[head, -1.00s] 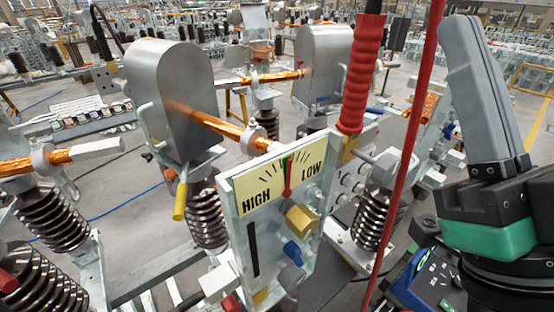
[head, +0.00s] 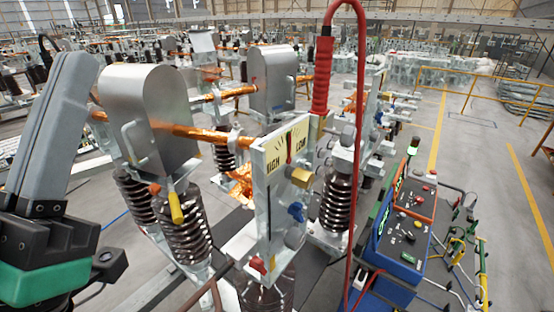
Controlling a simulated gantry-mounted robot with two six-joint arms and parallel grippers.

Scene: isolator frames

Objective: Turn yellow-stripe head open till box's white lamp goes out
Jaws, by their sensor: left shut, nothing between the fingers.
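A second silver hooded head (head: 272,78) stands further back. I cannot make out a yellow stripe on either head. A blue box (head: 400,245) with a dark top and an orange-edged panel stands at right; its small lamps and knobs are too small to tell which is white or lit. My right gripper is not in view.
A pale panel (head: 275,215) with a HIGH/LOW dial, yellow knob (head: 300,177) and blue knob (head: 296,211) stands in the middle. A red-gripped rod (head: 322,75) and red cable (head: 361,120) rise beside it. Ribbed insulators (head: 185,228) stand below. Floor at right is clearer.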

